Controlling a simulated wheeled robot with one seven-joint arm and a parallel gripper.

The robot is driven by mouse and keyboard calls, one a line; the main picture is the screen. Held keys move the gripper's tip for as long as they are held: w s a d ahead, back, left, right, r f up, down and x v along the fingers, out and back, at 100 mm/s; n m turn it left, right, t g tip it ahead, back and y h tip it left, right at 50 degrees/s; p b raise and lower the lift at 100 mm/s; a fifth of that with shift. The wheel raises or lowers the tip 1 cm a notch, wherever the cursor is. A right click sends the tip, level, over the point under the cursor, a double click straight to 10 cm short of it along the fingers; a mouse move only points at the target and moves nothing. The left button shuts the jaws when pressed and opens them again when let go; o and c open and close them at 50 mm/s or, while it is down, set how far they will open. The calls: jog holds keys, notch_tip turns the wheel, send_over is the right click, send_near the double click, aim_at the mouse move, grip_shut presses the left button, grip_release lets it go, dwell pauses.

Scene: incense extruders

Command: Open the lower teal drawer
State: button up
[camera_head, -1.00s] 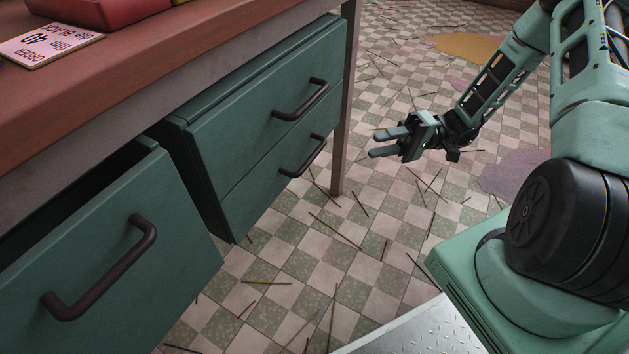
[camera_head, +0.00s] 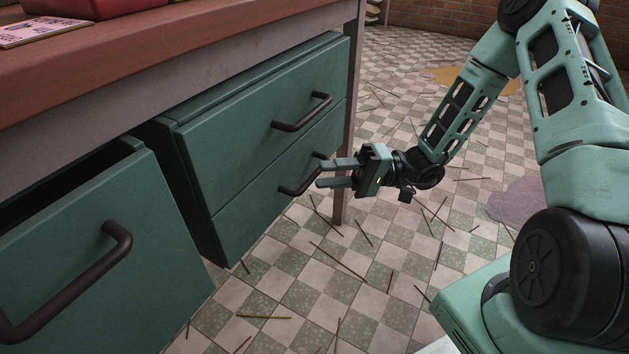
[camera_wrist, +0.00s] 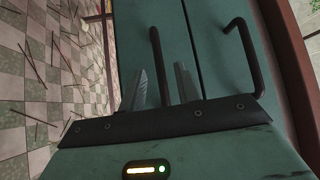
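The lower teal drawer (camera_head: 250,205) is in the right-hand stack under the desk, its front level with the upper drawer's front. Its dark bar handle (camera_head: 292,190) is partly hidden behind my fingers. My gripper (camera_head: 322,174) is open and empty, its fingertips close to that handle from the right. In the wrist view the lower handle (camera_wrist: 158,50) lines up between the two fingers of my gripper (camera_wrist: 162,85). I cannot tell whether the fingers touch it.
The upper teal drawer (camera_head: 250,110) has its own handle (camera_head: 305,112) just above. A separate teal drawer (camera_head: 120,235) at the left stands open, with a large handle. A desk leg (camera_head: 348,120) is close behind my gripper. Thin sticks lie on the checkered floor.

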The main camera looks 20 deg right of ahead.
aim_at(314, 173)
jog(key=shift+b+x, duration=0.35)
jog(key=shift+x, duration=1.5)
